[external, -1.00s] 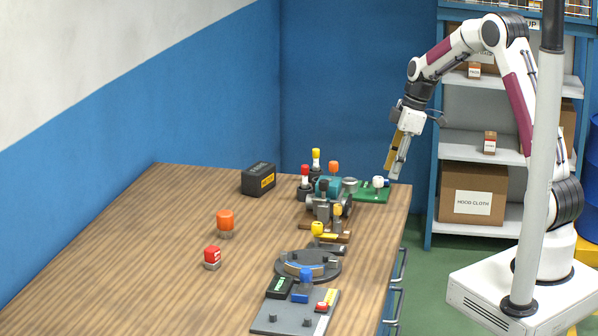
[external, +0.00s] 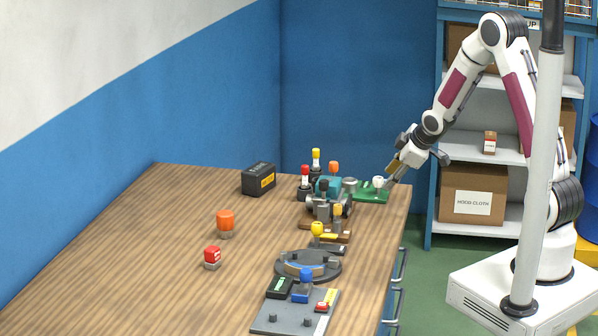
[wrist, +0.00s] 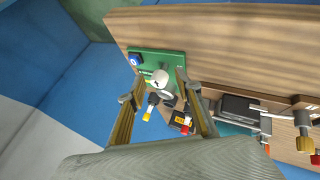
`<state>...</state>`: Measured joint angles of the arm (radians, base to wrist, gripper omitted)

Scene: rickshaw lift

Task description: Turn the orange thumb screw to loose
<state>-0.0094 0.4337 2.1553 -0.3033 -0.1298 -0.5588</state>
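A small orange knob (external: 334,166) stands behind the teal machine (external: 329,186), near the green board (external: 371,196). A larger orange cap on a grey base (external: 225,220) stands alone on the table; I cannot tell which of the two is the thumb screw. My gripper (external: 394,178) is tilted down over the table's right edge, by the green board. In the wrist view its fingers (wrist: 157,88) are spread and empty. The board's white round knob (wrist: 161,79) appears between the fingertips; contact cannot be told.
A blue button (wrist: 135,60) sits on the green board. A black box with a yellow label (external: 258,180), red and yellow knobs, a dark round dial (external: 308,266) and a grey panel (external: 268,318) share the table. The left of the table is mostly clear.

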